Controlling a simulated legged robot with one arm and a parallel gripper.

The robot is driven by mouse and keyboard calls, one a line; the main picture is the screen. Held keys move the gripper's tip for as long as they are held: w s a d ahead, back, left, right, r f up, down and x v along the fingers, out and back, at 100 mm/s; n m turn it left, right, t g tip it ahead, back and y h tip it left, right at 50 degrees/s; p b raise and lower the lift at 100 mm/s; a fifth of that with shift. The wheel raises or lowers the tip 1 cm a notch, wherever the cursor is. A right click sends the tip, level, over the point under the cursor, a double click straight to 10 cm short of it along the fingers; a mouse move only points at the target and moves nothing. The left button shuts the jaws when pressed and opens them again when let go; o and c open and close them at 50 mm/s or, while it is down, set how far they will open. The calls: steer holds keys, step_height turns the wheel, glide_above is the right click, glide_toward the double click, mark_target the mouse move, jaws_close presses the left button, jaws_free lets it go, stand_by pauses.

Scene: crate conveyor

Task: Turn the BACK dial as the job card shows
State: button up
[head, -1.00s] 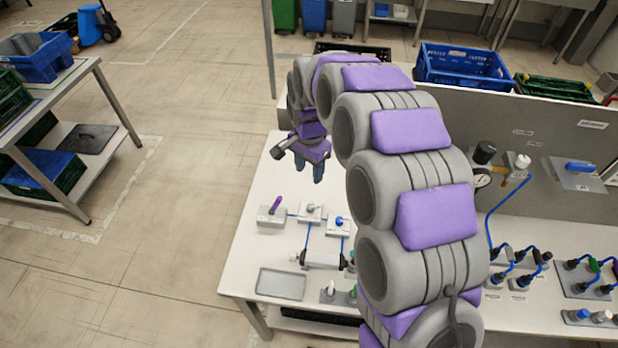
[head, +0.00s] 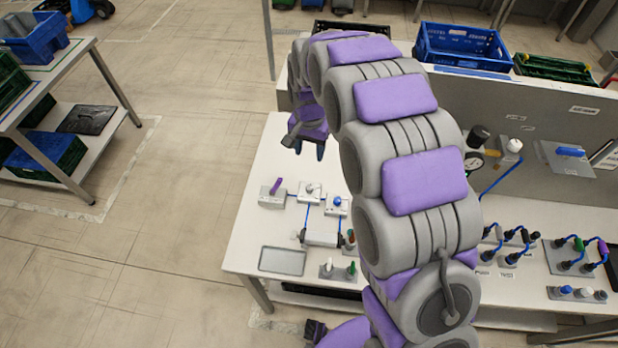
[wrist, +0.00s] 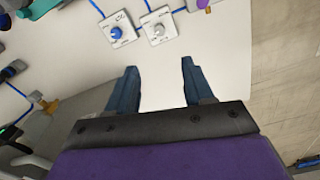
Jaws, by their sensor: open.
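Two dials on white plates stand on the bench: one with a blue knob (head: 337,203) and one with a pale grey knob (head: 309,189). I cannot tell for certain which is the back dial. In the wrist view the blue knob (wrist: 117,31) and the pale knob (wrist: 157,30) lie side by side beyond the fingertips. My gripper (wrist: 159,66) is open and empty, with bare bench between its blue fingers. In the head view my gripper (head: 309,149) hangs above the bench, beyond the dials and apart from them. No readable job card shows.
A purple lever (head: 276,185) stands left of the dials, with blue tubes joining the plates. A grey tray (head: 282,261) and a grey cylinder (head: 322,237) lie nearer. An upright grey panel (head: 520,110) stands at right. Bench around the gripper is clear.

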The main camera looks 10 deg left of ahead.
mark_target(309, 187)
step_height(309, 187, down, 17)
steer(key=shift+b, duration=0.95)
steer(key=shift+c, duration=0.5)
jaws_close()
